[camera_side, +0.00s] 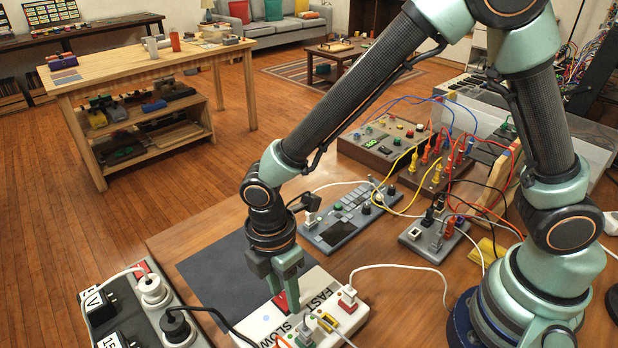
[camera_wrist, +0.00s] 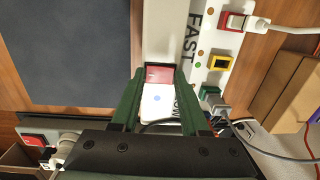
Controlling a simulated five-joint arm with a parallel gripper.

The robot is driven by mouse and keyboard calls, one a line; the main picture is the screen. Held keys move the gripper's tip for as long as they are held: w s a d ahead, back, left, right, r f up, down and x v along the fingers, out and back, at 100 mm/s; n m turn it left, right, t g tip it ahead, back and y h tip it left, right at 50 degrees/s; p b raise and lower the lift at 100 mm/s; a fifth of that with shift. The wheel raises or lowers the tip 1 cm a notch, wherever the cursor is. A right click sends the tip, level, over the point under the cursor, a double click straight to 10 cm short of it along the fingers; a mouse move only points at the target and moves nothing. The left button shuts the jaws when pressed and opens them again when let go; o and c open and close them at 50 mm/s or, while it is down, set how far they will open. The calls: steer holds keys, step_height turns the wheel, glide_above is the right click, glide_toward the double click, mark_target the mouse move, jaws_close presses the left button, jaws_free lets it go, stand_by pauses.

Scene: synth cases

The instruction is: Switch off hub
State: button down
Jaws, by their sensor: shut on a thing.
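The hub (camera_side: 262,322) is a white box lettered FAST and SLOW, lying on the wooden table at the front. It also shows in the wrist view (camera_wrist: 217,42). Its red rocker switch (camera_wrist: 159,74) shows between my fingertips, and part of it shows in the side view (camera_side: 281,300). My gripper (camera_side: 288,296) points down onto the hub, with its green fingers one on each side of the red switch. It is shut on the switch in the wrist view (camera_wrist: 159,78). Several plugs sit in the hub's ports, including a red-based one (camera_side: 348,299). The fingers hide part of the hub.
A grey power strip (camera_side: 178,298) with black adapters and its own red switch lies left of the hub. A dark flat mat (camera_side: 222,270) lies behind the hub. A grey keypad device (camera_side: 345,222) and a multi-plug block (camera_side: 430,238) with loose cables stand further back and right.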

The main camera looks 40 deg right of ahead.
mark_target(285, 301)
steer(key=shift+s+a+t+y, duration=0.1)
steer(key=shift+t+y, duration=0.2)
steer(key=shift+t, duration=0.1)
steer(key=shift+c, duration=2)
jaws_free()
steer(key=shift+r, duration=0.1)
step_height(285, 301, up, 12)
